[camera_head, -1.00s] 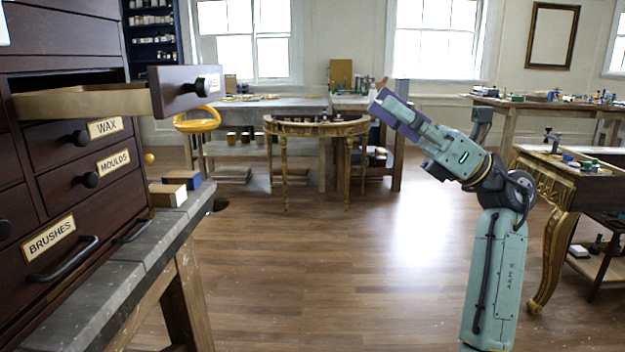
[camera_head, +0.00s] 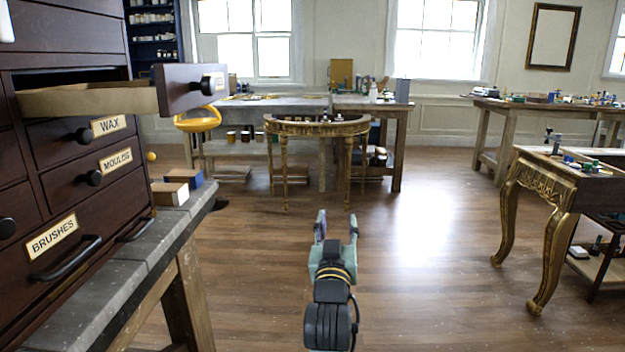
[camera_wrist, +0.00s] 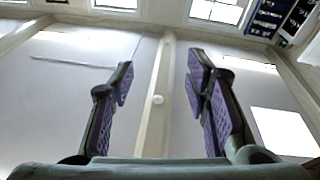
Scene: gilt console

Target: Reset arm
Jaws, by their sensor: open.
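My gripper (camera_head: 336,227) is at the bottom middle of the head view, above the wood floor and in front of the gilt console. Its two fingers are spread apart with nothing between them. In the wrist view my gripper (camera_wrist: 160,88) shows two purple-padded fingers, wide apart and empty. Pale ceiling with a beam fills the gap behind them, and windows show along the top edge.
The gilt console (camera_head: 318,127) stands ahead by the workbenches. A gilt-legged table (camera_head: 545,180) is at the right. The middle floor (camera_head: 420,260) is clear.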

